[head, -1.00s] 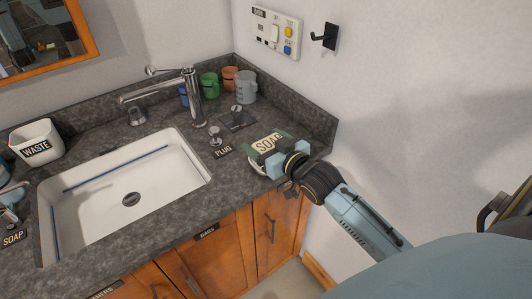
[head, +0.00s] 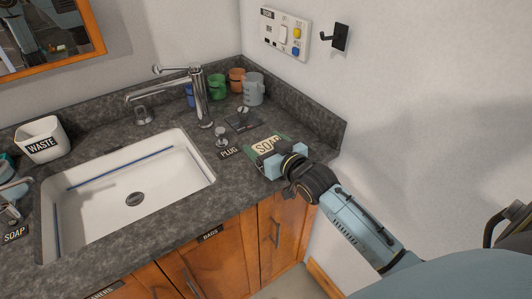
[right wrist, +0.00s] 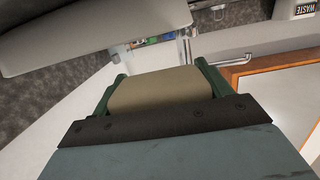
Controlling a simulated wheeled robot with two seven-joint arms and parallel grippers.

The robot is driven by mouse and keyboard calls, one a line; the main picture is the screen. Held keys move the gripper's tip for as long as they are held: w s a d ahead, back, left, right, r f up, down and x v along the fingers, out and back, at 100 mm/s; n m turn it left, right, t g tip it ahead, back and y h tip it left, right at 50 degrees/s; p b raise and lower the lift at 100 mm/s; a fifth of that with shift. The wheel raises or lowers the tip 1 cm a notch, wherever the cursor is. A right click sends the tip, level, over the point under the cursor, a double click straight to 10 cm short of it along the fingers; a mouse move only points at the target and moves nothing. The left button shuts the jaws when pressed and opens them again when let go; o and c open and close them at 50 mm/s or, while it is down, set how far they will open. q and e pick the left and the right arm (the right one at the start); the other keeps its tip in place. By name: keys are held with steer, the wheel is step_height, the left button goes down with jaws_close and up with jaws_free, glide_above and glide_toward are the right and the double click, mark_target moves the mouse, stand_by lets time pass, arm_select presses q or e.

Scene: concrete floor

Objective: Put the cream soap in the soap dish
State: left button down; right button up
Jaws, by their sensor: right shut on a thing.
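My right gripper (head: 271,153) is shut on the cream soap (head: 264,147) above the right end of the counter. In the right wrist view the soap (right wrist: 155,88) is a plain beige block between the green fingers of the gripper (right wrist: 155,85). The gripper mostly hides the dish in the head view. I cannot tell whether soap and dish touch. My left gripper is not in view.
The white sink (head: 130,202) lies left of the gripper, with a chrome faucet (head: 199,95) behind it. Several cups, such as the grey one (head: 254,88), stand in the back corner. A white waste bin (head: 42,140) is at left. The wall (head: 400,110) is close on the right.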

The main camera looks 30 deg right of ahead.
steer(key=shift+f, duration=1.25)
steer(key=shift+f+b, duration=0.3)
steer(key=shift+f, duration=0.2)
steer(key=o, duration=1.1)
steer(key=shift+f, duration=0.1)
steer(key=shift+r, duration=0.25)
steer(key=s+r, duration=0.1)
steer(key=s, duration=0.3)
steer(key=s+p, duration=0.1)
steer(key=s, duration=0.3)
steer(key=s+d+r, duration=0.1)
steer(key=s, duration=0.3)
steer(key=shift+r, duration=0.3)
